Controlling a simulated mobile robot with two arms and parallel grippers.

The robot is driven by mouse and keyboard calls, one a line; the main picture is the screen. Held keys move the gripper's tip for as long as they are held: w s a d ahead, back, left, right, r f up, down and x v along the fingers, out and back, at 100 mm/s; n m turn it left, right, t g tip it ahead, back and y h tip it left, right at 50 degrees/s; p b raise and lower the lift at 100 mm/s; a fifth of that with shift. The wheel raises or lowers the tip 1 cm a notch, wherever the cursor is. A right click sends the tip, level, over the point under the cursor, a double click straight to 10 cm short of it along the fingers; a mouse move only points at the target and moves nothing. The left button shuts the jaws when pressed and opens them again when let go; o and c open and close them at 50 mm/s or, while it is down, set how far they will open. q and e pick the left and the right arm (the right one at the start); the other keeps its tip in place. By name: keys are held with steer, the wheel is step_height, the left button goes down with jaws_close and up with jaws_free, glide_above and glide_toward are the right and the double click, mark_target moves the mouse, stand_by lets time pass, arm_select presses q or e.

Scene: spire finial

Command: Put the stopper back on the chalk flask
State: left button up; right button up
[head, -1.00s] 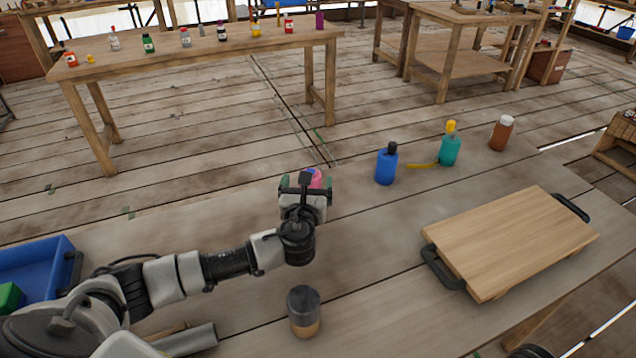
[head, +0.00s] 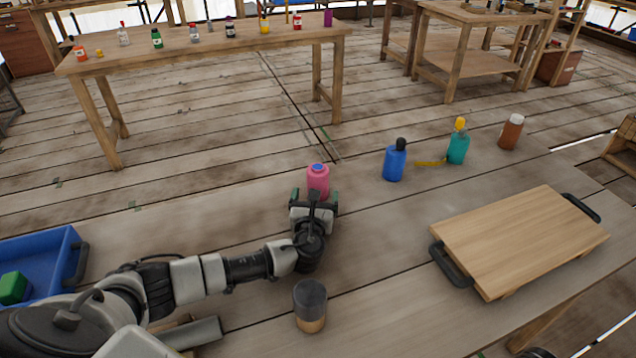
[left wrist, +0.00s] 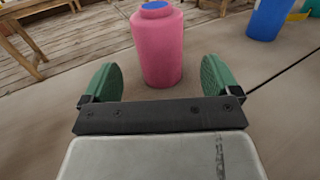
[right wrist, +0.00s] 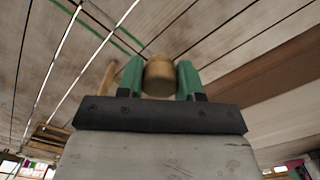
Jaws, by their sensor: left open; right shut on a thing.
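A pink bottle with a blue top (head: 318,181) stands upright on the table. My left gripper (head: 315,198) is open just on the near side of it. In the left wrist view the pink bottle (left wrist: 158,48) stands upright beyond and between the spread green fingers (left wrist: 160,85), with no contact visible. My right gripper (right wrist: 160,80) is shut on a tan, wood-coloured round piece (right wrist: 159,76); it is out of the head view. I cannot tell which vessel is the chalk flask.
A dark grey and tan cylinder (head: 310,306) stands nearer. Blue (head: 394,163), teal (head: 457,148) and brown (head: 510,133) bottles stand at the back right. A wooden board with black handles (head: 520,240) lies right. A blue crate (head: 50,255) is left. The middle is clear.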

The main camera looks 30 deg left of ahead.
mark_target(320, 171)
arm_select(q)
steer(key=shift+r, duration=0.1)
arm_select(e)
steer(key=shift+s, duration=0.1)
arm_select(q)
steer(key=shift+x, duration=2.5)
arm_select(e)
steer(key=shift+f, duration=0.1)
arm_select(q)
steer(key=shift+s, duration=0.1)
steer(key=shift+c, duration=0.2)
steer(key=c, duration=1)
steer(key=shift+r, duration=0.15)
steer(key=shift+c, duration=0.2)
steer(key=shift+r, duration=0.25)
steer(key=r, duration=0.3)
steer(key=shift+d+r, duration=0.35)
steer(key=shift+r, duration=0.05)
arm_select(e)
steer(key=shift+r, duration=0.3)
arm_select(q)
steer(key=w+d+r, duration=0.2)
steer(key=d+r, duration=0.4)
steer(key=d, duration=0.4)
steer(key=shift+w+d+r, duration=0.2)
steer(key=shift+w+d, duration=0.15)
steer(key=shift+w, duration=0.05)
arm_select(e)
steer(key=shift+f, duration=0.25)
